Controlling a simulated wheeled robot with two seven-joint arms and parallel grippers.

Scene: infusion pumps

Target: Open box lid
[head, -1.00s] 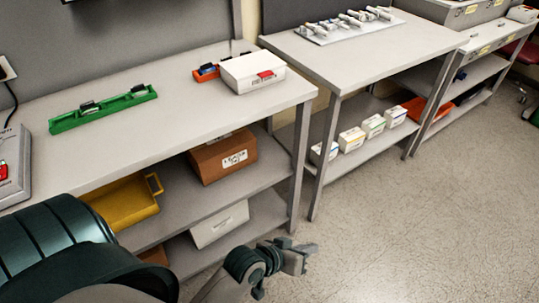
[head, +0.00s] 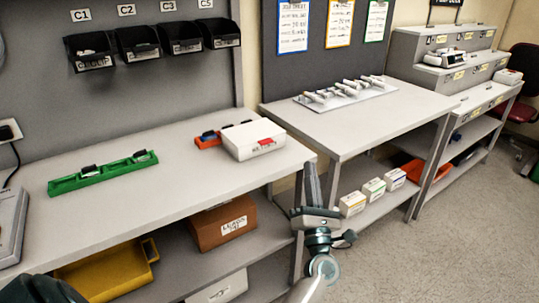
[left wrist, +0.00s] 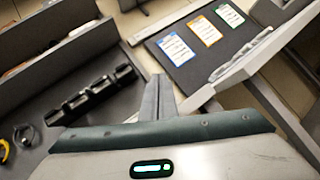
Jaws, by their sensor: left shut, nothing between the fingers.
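The white box (head: 252,141) with a red latch or label on its front sits at the right end of the left table in the head view. Its lid looks shut. My left gripper (head: 311,170) is raised just in front of that table's right corner, to the right of the box and apart from it. Its fingers are shut with nothing between them. The shut fingers also show in the left wrist view (left wrist: 157,85), where I cannot make out the box. My right gripper is not in view.
A green rack (head: 103,172) and an orange tray (head: 208,140) share the left table (head: 160,205). Dark bins (head: 137,42) hang above. The second table (head: 370,125) holds a tray of syringe-like items (head: 346,93). A brown box (head: 224,222) and yellow bin (head: 108,272) stand below.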

